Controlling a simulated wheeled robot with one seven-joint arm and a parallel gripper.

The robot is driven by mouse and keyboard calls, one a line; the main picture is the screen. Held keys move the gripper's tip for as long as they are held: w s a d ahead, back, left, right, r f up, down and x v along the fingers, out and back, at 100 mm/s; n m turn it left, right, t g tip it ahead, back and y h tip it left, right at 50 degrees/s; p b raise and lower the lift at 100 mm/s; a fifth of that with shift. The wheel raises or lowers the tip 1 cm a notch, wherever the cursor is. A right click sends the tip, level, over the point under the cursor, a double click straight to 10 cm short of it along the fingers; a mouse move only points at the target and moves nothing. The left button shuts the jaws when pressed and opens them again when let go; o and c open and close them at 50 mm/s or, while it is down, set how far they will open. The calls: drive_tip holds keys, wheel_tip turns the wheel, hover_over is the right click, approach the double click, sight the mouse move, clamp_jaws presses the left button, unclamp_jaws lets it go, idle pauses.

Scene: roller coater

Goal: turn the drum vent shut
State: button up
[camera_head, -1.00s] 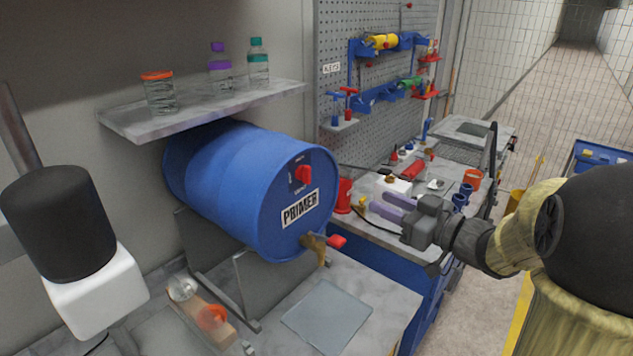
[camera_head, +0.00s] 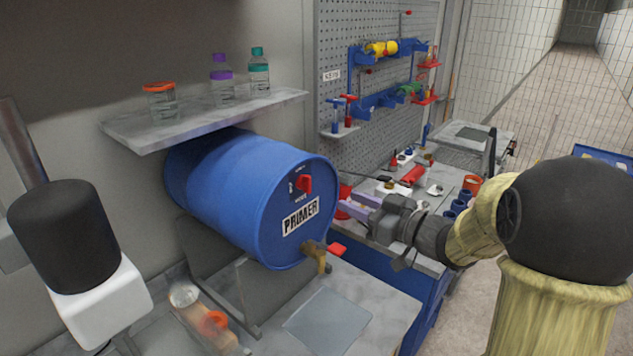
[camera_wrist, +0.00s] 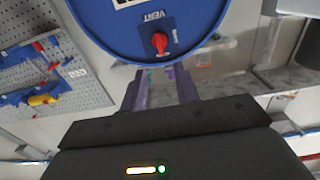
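The blue drum (camera_head: 235,190) lies on its side on a stand, with a PRIMER label (camera_head: 301,216) on its end face. The vent is a red knob (camera_head: 304,185) on a dark plate above the label. In the wrist view the picture is upside down, and the red knob (camera_wrist: 160,42) shows beyond the fingertips on the drum face (camera_wrist: 100,25). My gripper (camera_head: 357,204) is right of the drum's face, apart from the knob. Its two purple-grey fingers are parted with nothing between them in the wrist view (camera_wrist: 162,84).
A tap with a red handle (camera_head: 336,249) sticks out low on the drum face. A shelf (camera_head: 205,120) with bottles and a jar is above the drum. A cluttered bench (camera_head: 400,180) and a pegboard (camera_head: 380,110) stand behind my gripper. A grey mat (camera_head: 328,318) lies below the tap.

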sight(311, 184)
drive_tip(key=p+x, duration=0.3)
drive_tip(key=x, duration=0.7)
drive_tip(key=shift+w+a, duration=0.25)
clamp_jaws()
